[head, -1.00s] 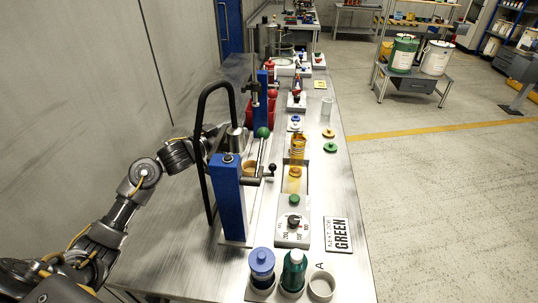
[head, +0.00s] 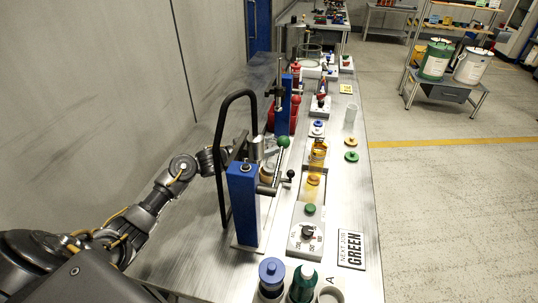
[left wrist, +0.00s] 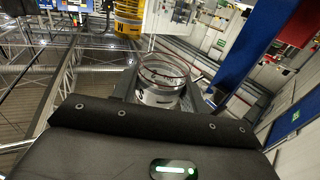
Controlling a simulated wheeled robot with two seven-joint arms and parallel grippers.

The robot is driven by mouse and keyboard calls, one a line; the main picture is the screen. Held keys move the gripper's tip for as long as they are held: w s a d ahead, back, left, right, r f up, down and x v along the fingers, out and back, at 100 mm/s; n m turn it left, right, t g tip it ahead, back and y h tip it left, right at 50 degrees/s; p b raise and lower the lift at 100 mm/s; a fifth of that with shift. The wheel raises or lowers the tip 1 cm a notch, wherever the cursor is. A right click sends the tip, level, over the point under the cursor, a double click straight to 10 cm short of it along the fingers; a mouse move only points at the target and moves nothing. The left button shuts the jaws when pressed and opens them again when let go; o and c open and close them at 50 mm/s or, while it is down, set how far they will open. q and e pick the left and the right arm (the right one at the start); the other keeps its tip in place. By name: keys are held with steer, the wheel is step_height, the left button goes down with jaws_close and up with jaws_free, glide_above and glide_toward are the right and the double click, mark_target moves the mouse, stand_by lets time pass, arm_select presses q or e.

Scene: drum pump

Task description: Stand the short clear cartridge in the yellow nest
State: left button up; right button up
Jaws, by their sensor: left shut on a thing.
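My left gripper reaches behind the blue press (head: 244,205) in the head view, and the press frame partly hides its fingers. In the left wrist view, my left gripper (left wrist: 163,92) is shut on a short, clear, round cartridge (left wrist: 162,72), with its open rim facing the camera. I cannot make out the held cartridge clearly in the head view. An amber cylinder (head: 318,152) and an orange-yellow round piece (head: 313,180) stand behind the dial box; I cannot tell whether either is the yellow nest. My right gripper is out of view.
Blue-capped (head: 271,270) and green-capped (head: 304,283) bottles stand in front. A clear cup (head: 350,113), yellow cap (head: 351,141) and green cap (head: 351,156) lie farther back. The black hoop (head: 221,150) stands close to my arm.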

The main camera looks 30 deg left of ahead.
arm_select(q)
steer(key=shift+f+p, duration=0.3)
steer(key=shift+f, duration=1.55)
steer(key=o, duration=1.2)
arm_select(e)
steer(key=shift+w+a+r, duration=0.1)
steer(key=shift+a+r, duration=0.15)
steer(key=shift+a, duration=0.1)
arm_select(q)
steer(key=shift+s, duration=0.1)
steer(key=b+v, duration=0.2)
steer(key=v, duration=1)
steer(key=shift+a+b, duration=0.1)
steer(key=shift+b, duration=0.2)
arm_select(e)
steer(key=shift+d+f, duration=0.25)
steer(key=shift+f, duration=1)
arm_select(q)
steer(key=shift+r, duration=0.1)
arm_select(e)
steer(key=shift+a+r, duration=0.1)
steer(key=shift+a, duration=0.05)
